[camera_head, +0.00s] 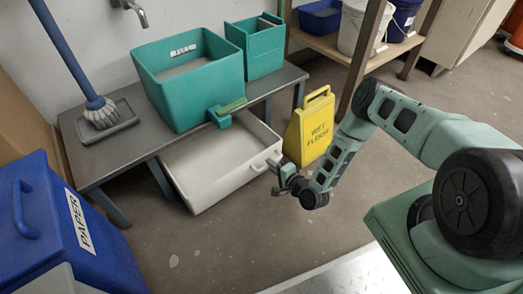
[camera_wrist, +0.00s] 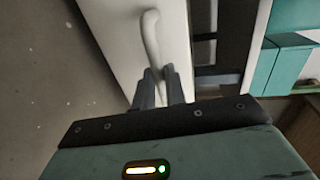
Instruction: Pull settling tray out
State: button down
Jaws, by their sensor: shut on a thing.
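The settling tray (camera_head: 200,192) is a wide cream-white tray on the floor, partly under the metal bench; much of it shows in front of the bench. Its handle (camera_wrist: 151,35) is a pale bar on the front wall, which also shows in the head view (camera_head: 259,166). My gripper (camera_wrist: 162,82) is shut on this handle, with one finger on each side of its lower end. In the head view my gripper (camera_head: 279,172) is at the tray's right-hand front wall. The tray's back part is hidden under the bench.
A teal tub (camera_head: 190,95) and a smaller teal box (camera_head: 258,55) stand on the metal bench (camera_head: 95,157). A yellow wet-floor sign (camera_head: 310,130) stands close to the tray's right. A blue paper bin (camera_head: 45,220) is at left. Floor in front is clear.

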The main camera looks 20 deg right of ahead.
jog(key=shift+f+p+v, duration=0.2)
jog(key=shift+p+v, duration=0.05)
jog(key=shift+v, duration=0.7)
jog(key=shift+f+p+v, duration=0.2)
jog(key=shift+v, duration=0.8)
jog(key=shift+s, duration=0.1)
jog(key=c, duration=1.5)
grip_release()
jog(key=shift+o, duration=0.2)
